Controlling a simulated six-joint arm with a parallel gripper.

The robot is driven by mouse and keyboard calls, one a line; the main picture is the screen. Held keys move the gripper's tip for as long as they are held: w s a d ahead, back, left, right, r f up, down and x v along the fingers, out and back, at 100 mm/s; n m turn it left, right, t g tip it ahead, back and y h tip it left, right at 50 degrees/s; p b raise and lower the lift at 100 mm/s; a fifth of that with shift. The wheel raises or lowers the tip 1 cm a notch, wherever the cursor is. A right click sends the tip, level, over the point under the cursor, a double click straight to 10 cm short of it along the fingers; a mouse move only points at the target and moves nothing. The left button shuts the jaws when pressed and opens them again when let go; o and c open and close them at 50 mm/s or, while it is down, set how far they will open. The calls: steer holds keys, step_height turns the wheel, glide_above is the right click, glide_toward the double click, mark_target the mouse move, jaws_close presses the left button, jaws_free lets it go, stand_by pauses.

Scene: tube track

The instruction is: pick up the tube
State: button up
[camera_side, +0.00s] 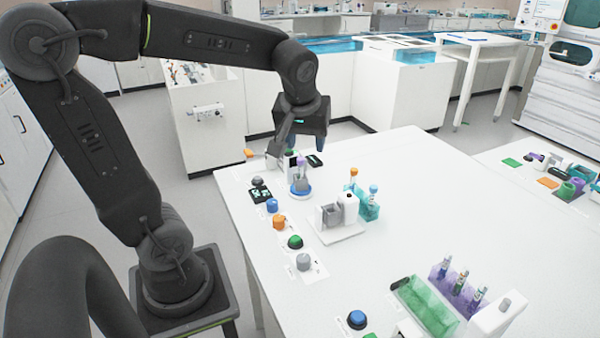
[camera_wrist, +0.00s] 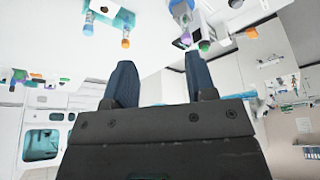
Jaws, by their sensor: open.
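In the side view, a purple-capped tube (camera_side: 301,162) stands in a round blue-based holder (camera_side: 301,191) near the table's far edge. An orange-capped tube (camera_side: 353,174) and a blue-capped tube (camera_side: 373,190) stand in a teal rack (camera_side: 369,210). Which tube the task means is unclear. My gripper (camera_side: 306,149) is raised near the purple-capped tube, fingers downward, open. In the wrist view its fingers (camera_wrist: 160,60) are apart with no tube between them; the orange-capped tube (camera_wrist: 125,43) shows beyond them.
A grey and white device (camera_side: 338,215) stands beside the teal rack. Blue, orange, green and grey knobs (camera_side: 295,242) line the table's left side. A green tray (camera_side: 427,307) lies at the front. The table's right half (camera_side: 440,200) is mostly clear.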

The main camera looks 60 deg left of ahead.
mark_target(301, 159)
steer(key=w+a+f+n, duration=0.1)
steer(key=a+f, duration=0.2)
steer(key=w+a+f+n+g, duration=0.1)
steer(key=a+f+n, duration=0.1)
steer(key=a+f, duration=0.1)
steer(key=w+a+f+n+y, duration=0.1)
steer(key=w+a+f, duration=0.1)
steer(key=a+f, duration=0.1)
steer(key=shift+a+n+g, duration=0.3)
steer(key=shift+a+n, duration=0.1)
steer(key=shift+a, duration=0.1)
steer(key=shift+a+x, duration=0.2)
steer(key=shift+x, duration=2.6)
steer(key=shift+w+r, duration=0.1)
steer(key=shift+r, duration=0.05)
steer(key=shift+c, duration=0.5)
steer(key=c, duration=0.8)
steer(key=shift+o, duration=0.2)
